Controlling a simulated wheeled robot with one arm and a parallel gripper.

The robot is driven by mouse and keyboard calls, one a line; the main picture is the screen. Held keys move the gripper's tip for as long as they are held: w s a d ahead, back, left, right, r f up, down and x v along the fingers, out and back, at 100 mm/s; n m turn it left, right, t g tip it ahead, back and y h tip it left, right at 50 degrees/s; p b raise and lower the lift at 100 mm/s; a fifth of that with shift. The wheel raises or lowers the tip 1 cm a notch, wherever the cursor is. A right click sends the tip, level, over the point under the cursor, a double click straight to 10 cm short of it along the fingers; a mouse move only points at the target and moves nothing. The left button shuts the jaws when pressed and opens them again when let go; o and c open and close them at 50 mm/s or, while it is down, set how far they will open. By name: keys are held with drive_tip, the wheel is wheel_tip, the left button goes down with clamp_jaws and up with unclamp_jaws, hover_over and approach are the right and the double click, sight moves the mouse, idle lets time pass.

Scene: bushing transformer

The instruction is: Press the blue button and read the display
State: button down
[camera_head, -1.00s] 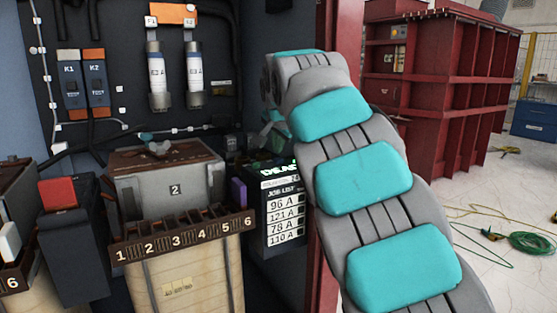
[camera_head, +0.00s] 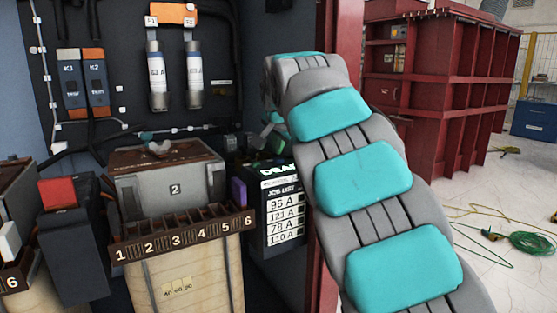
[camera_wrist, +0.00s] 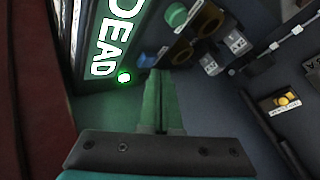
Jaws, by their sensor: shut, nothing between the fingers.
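The blue button (camera_wrist: 147,60) is in the wrist view, just left of my fingertips. I cannot tell whether they touch it. My gripper (camera_wrist: 160,76) is shut and empty, with its green fingers together. The lit display (camera_wrist: 104,45) beside it reads DEAD in white letters on green, rotated in this view, with a bright green lamp (camera_wrist: 124,76) near the text. In the head view the display (camera_head: 280,170) shows partly, above a job list. My arm hides part of that area, and the blue button cannot be made out there.
A green round button (camera_wrist: 177,14) and dark round sockets (camera_wrist: 183,51) lie near my fingers. The job list (camera_head: 284,220) shows several ampere values. A red cabinet post (camera_head: 342,60) stands close to my arm.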

sight(278, 160)
drive_tip(key=shift+f, duration=0.65)
idle(0.6)
drive_tip(key=shift+r, duration=0.15)
drive_tip(key=shift+r+p, duration=0.65)
drive_tip(key=shift+r, duration=0.1)
wheel_tip(278, 160, up, 5)
drive_tip(key=p, duration=0.4)
drive_tip(key=shift+r, duration=0.1)
idle(0.8)
